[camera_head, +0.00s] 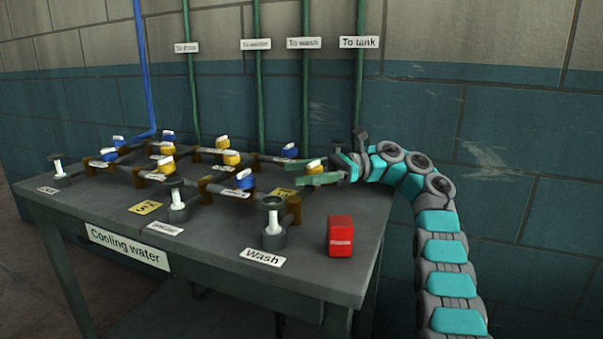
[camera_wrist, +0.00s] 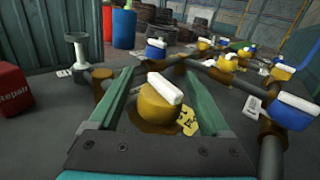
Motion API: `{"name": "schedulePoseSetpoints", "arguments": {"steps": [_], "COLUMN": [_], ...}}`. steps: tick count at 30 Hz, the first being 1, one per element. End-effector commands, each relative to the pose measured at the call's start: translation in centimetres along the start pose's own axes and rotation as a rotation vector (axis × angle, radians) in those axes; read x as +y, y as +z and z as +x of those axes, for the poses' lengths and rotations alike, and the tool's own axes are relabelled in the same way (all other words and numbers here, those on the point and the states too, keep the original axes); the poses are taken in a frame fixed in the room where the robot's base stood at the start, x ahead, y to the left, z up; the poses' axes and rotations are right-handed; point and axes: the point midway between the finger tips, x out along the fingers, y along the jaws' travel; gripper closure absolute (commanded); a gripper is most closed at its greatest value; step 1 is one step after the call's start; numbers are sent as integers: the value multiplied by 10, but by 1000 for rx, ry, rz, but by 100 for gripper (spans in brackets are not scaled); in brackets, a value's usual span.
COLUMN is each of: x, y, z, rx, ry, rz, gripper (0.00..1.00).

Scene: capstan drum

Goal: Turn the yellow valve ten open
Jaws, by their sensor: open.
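A yellow valve (camera_head: 314,167) with a white bar handle on top sits on the brown pipe fitting at the right end of the pipework. In the wrist view the same yellow valve (camera_wrist: 158,105) stands between the two green fingers, its white handle (camera_wrist: 164,90) lying diagonally. My gripper (camera_head: 300,171) is open, with one finger on each side of the valve. The wrist view shows my gripper (camera_wrist: 160,75) with gaps beside the knob. A yellow tag (camera_wrist: 187,122) lies beside the valve; its full marking is hidden or too small to read.
The grey bench (camera_head: 335,285) holds several blue and yellow valves on pipes. A blue valve (camera_wrist: 285,112) stands to the right in the wrist view. A red box (camera_head: 340,236) and a grey fitting (camera_head: 273,228) by the Wash label stand near the front. A wall (camera_head: 500,150) is behind.

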Motion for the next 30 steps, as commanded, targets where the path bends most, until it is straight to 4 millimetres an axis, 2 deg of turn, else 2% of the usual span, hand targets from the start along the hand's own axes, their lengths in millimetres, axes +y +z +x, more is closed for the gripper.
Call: {"name": "schedulePoseSetpoints", "arguments": {"steps": [13,30], "x": [1,-5], "y": [-3,-6], "z": [0,0], "rx": [3,20], "ry": [-14,-205], "rz": [-1,0], "gripper": [19,19]}}
